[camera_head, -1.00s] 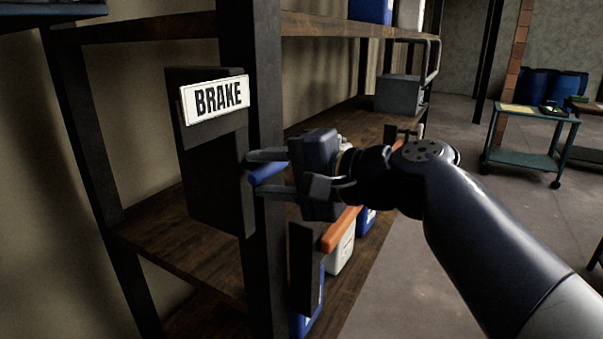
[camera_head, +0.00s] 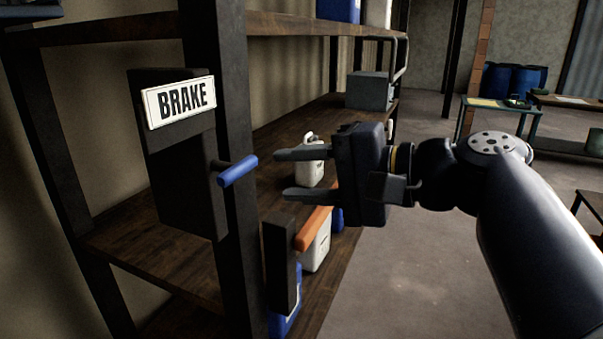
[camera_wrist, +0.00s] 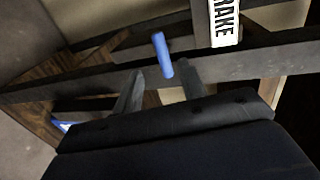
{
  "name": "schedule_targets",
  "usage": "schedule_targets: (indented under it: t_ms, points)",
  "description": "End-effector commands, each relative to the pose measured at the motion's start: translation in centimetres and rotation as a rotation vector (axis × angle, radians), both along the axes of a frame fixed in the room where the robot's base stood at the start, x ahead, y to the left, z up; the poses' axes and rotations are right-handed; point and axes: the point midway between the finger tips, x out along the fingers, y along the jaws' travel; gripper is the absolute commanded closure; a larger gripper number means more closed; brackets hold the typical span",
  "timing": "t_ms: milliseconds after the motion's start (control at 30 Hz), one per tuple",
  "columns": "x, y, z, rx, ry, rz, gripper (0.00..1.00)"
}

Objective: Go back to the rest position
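My gripper (camera_head: 282,175) is open and empty in the head view, its two fingers pointing left. The blue handle (camera_head: 238,171) sticks out from the dark box (camera_head: 185,175) under the white BRAKE sign (camera_head: 180,102). The handle is apart from the fingertips, a short gap to their left. In the wrist view the blue handle (camera_wrist: 162,54) lies just beyond and between the two fingers (camera_wrist: 160,80), with part of the BRAKE sign (camera_wrist: 224,22) at the upper right.
An orange handle (camera_head: 315,229) on a dark bracket (camera_head: 281,265) is below my gripper. Shelves (camera_head: 150,265) with canisters (camera_head: 308,168) and a grey box (camera_head: 370,90) stand behind. A green table (camera_head: 500,108) and blue barrels (camera_head: 514,79) are far right. The floor (camera_head: 420,270) is open.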

Motion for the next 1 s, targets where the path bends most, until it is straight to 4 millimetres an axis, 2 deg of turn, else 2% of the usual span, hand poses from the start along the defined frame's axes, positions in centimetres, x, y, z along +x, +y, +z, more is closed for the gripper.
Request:
schedule_targets:
  t_ms: [367, 1000]
  points:
    - [0.3, 0.8, -0.2, 0.0, 0.001, 0.003, 0.61]
    - [3.2, 8.0, -1.7, 0.001, 0.002, 0.004, 0.61]
